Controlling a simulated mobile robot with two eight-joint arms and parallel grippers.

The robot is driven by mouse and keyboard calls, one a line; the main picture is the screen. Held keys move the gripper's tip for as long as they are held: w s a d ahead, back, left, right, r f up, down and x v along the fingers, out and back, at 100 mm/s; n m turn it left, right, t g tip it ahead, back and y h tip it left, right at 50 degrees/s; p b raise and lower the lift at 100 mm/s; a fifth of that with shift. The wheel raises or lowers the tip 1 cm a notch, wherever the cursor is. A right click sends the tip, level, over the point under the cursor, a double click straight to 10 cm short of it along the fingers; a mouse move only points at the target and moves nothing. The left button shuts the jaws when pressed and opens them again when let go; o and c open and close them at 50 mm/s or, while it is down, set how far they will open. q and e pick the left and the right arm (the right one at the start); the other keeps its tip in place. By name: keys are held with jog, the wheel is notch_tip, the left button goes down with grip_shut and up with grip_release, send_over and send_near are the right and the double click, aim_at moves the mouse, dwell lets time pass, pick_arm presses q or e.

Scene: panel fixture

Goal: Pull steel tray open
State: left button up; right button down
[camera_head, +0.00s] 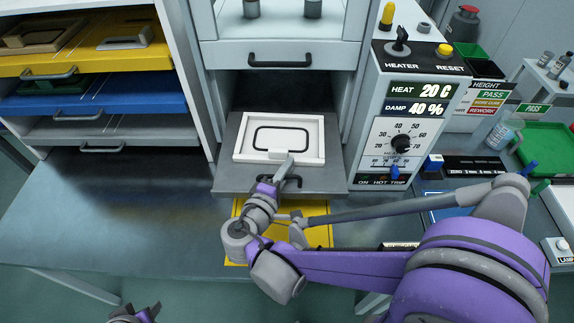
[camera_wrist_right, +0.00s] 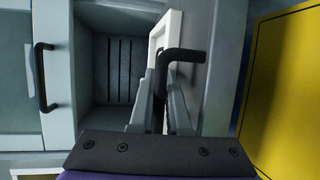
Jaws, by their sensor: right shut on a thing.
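The steel tray (camera_head: 228,168) is a flat grey tray sticking out of the opening low in the middle cabinet. It carries a white frame (camera_head: 241,150) with a black rounded outline inside. My right gripper (camera_head: 281,176) is at the tray's dark front handle (camera_head: 294,182). In the right wrist view its fingers (camera_wrist_right: 160,105) are shut on the black bar handle (camera_wrist_right: 183,55), and the frame's white edge (camera_wrist_right: 157,38) shows behind. Part of my left gripper (camera_head: 135,314) shows at the bottom edge; its jaws are too cut off to judge.
Above the tray is a closed drawer with a black handle (camera_head: 280,60). A shelf unit with yellow (camera_head: 85,55) and blue (camera_head: 150,100) trays stands left. The heater panel (camera_head: 417,95) stands close on the right. A yellow mat (camera_head: 318,236) lies below the tray. The bench at left is clear.

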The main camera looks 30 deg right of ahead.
jog(key=c, duration=1.2)
grip_release()
jog(key=shift+o, duration=0.2)
jog(key=v, duration=1)
jog(key=shift+s+a, duration=0.2)
jog(key=shift+a, duration=0.15)
